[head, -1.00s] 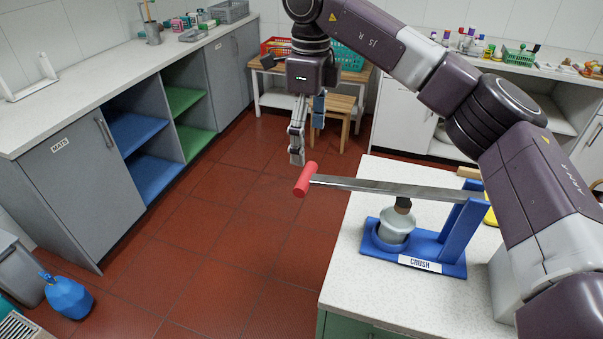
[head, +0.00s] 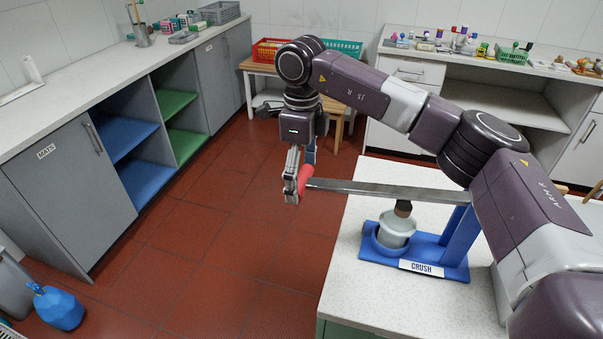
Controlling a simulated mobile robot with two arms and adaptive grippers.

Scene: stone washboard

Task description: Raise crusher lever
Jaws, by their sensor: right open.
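The crusher (head: 455,235) has a blue frame and a CRUSH label, and stands on the white speckled counter. Its grey metal lever (head: 385,189) runs nearly level from the blue upright out past the counter's left edge. The lever ends in a red handle (head: 306,178). A pale cup (head: 396,228) sits in the blue ring under the lever, with a dark plunger (head: 403,208) above it. My right gripper (head: 299,186) points down at the red handle, fingers open. One finger partly hides the handle; whether they touch I cannot tell. My left gripper is not in view.
The counter (head: 350,285) is clear left of the crusher. Red tiled floor (head: 230,235) lies open below the handle. Grey cabinets (head: 70,185) line the left wall. A wooden table (head: 246,66) with baskets stands behind.

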